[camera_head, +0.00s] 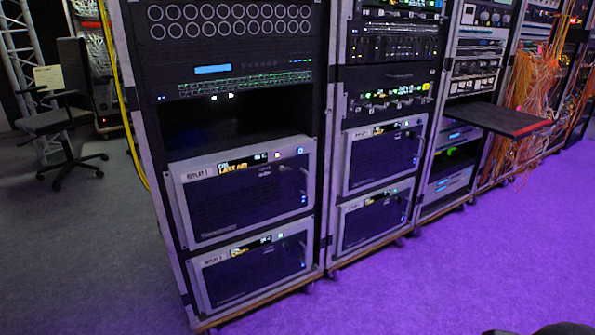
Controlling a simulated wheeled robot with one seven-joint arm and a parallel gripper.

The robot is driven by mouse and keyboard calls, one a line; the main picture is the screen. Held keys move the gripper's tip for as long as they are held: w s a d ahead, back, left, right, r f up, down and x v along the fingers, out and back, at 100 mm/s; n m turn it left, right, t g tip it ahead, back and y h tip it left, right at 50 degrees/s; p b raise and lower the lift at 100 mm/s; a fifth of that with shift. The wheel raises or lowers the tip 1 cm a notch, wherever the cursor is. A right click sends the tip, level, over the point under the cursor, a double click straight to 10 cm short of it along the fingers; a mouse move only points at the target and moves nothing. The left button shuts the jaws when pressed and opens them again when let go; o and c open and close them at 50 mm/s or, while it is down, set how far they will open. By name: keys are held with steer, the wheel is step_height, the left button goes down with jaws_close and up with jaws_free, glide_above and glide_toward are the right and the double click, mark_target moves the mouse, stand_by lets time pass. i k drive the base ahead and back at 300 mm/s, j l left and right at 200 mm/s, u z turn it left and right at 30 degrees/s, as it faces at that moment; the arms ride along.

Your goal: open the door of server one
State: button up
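The upper server in the left rack (245,195) has a grey frame, a dark front door and a label that seems to read "REPLAY 1" (198,174). A lit display (235,167) sits along its top. A thin upright handle (303,180) seems to stand at the right side of its door, which looks shut. A similar server (255,268) sits just below it, also looking shut. Its label is too small to read surely. My gripper is not recognisable in view; only a dark shape, cut off, shows at the bottom right edge.
Two similar servers (383,157) (375,217) fill the lower part of the neighbouring rack. A dark shelf (500,119) juts out farther right, near orange cables (535,85). An office chair (62,115) stands at left. The purple-lit floor (480,265) in front is clear.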

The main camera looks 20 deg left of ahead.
mark_target(218, 206)
steer(key=u, duration=1.2)
steer(key=i+l+z, duration=0.1)
steer(key=i+l, duration=0.15)
steer(key=i, duration=0.3)
steer(key=i+l+z, duration=0.15)
steer(key=i, duration=0.4)
